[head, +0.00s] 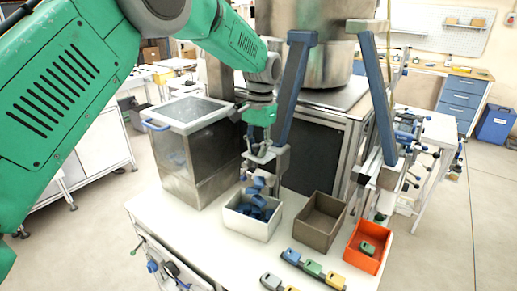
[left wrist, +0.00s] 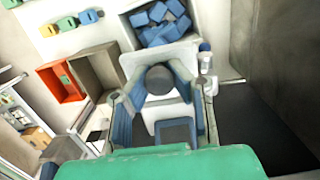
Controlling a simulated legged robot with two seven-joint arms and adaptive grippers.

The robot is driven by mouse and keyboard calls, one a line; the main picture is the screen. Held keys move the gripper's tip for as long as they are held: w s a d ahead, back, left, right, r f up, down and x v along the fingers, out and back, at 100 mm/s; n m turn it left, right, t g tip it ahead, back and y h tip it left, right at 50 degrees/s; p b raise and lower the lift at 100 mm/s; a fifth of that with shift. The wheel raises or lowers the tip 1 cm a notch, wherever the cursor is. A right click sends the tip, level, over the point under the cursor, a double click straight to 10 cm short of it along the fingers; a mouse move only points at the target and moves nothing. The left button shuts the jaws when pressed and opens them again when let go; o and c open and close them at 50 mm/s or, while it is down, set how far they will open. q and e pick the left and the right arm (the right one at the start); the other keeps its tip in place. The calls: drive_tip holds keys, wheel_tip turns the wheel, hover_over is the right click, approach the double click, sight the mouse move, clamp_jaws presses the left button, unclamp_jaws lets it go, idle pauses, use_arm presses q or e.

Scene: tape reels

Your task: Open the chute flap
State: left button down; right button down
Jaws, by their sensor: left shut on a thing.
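My left arm comes in from the left, and its gripper (head: 262,158) points down just above a white bin (head: 247,230). In the left wrist view the blue-padded fingers (left wrist: 160,95) stand either side of a dark round knob (left wrist: 160,78) on a pale part, which looks like the chute flap. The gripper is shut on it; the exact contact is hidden. Blue pieces (head: 258,183) show between the gripper and the bin, and more lie in the bin, also seen in the left wrist view (left wrist: 158,22). My right gripper is not identifiable.
A brown bin (head: 312,236) and an orange bin (head: 351,257) with a green piece stand right of the white bin. Coloured blocks (head: 312,268) line the front. A clear-topped box (head: 186,165) stands left. Two blue posts (head: 294,90) rise before a metal drum (head: 318,45).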

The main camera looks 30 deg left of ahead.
use_arm(q)
drive_tip(key=shift+r, duration=0.1)
drive_tip(key=c, duration=1.3)
unclamp_jaws()
drive_tip(key=shift+c, duration=0.2)
drive_tip(key=shift+w+r, duration=0.1)
drive_tip(key=shift+r, duration=0.15)
wheel_tip(320, 180, up, 11)
drive_tip(key=w, duration=0.1)
drive_tip(key=shift+r, duration=0.15)
